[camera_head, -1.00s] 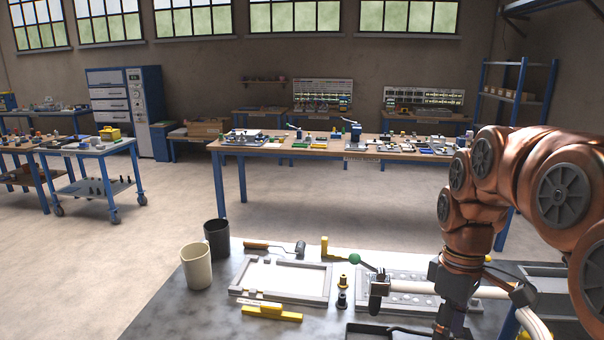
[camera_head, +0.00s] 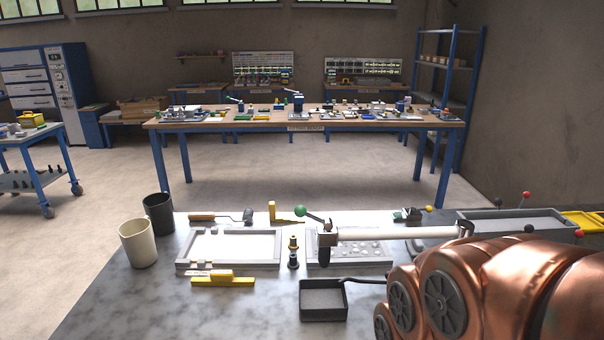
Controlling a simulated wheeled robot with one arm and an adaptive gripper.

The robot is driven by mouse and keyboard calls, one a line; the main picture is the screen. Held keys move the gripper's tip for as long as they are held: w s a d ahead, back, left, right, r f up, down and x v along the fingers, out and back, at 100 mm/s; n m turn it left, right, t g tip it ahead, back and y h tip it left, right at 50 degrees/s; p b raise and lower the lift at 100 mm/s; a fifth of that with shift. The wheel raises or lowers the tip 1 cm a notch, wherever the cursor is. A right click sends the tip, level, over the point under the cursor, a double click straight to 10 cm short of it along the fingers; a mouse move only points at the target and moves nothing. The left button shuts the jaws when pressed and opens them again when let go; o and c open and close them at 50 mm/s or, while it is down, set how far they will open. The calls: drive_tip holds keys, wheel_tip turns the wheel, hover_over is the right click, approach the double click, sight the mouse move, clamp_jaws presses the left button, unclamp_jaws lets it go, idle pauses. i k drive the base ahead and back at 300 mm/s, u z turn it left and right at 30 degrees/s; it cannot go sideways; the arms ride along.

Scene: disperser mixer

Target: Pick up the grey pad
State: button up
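I cannot tell any thing clearly as the grey pad. Grey items on the near worktop (camera_head: 120,300) include a grey frame (camera_head: 180,264) around a white panel and a grey perforated plate (camera_head: 350,264) under a white bar. A dark grey square shallow tray (camera_head: 323,316) with a black handle lies in front of the plate. My copper arm fills the lower right and hides part of the worktop there. My gripper is out of view.
A cream mug (camera_head: 138,245) and a black mug (camera_head: 159,214) stand at the left. A hammer (camera_head: 220,216), yellow blocks (camera_head: 222,281) and a small black-and-gold post (camera_head: 293,253) surround the frame. A grey bin (camera_head: 520,221) is at the right. Bare worktop lies front left.

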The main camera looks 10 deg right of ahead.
sight(415, 247)
drive_tip(key=z, duration=1.15)
